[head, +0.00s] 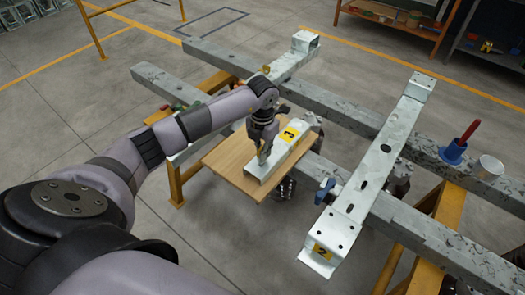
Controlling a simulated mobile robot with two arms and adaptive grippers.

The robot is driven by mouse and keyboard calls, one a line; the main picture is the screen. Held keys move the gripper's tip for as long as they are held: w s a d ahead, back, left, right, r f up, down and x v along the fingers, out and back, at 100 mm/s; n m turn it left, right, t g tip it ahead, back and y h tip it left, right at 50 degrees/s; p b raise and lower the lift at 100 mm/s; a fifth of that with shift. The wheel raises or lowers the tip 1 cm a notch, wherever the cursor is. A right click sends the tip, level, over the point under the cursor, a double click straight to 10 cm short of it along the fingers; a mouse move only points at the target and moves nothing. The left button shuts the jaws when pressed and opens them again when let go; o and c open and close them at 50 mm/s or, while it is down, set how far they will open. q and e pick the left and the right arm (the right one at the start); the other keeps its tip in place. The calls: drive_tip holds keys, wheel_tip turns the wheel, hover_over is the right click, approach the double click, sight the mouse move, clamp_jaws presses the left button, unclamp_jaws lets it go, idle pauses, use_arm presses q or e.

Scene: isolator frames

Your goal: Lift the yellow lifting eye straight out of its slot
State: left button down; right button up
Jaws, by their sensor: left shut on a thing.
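My left gripper (263,154) points down over the near part of a galvanized steel bracket marked with a yellow label "1" (289,135). It is shut on a small yellowish piece at its fingertips, which looks like the lifting eye; the fingers hide most of it. The slot under it is hidden, and I cannot tell whether the eye is still inside it. The bracket lies on a wooden board (222,158). Another small yellow piece (265,70) shows on the frame behind my arm. My right gripper is not in view.
Long grey steel beams (345,113) on yellow trestles cross behind the board. A bracket labelled "2" (345,205) lies across them at right. A blue tool with a red handle (454,150) and a white cup (488,167) stand on the right beam. Shelves stand at the back right.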

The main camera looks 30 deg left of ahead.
use_arm(q)
drive_tip(key=shift+r, duration=0.35)
idle(1.0)
drive_tip(key=shift+r+p, duration=2.3)
drive_tip(key=shift+r, duration=0.7)
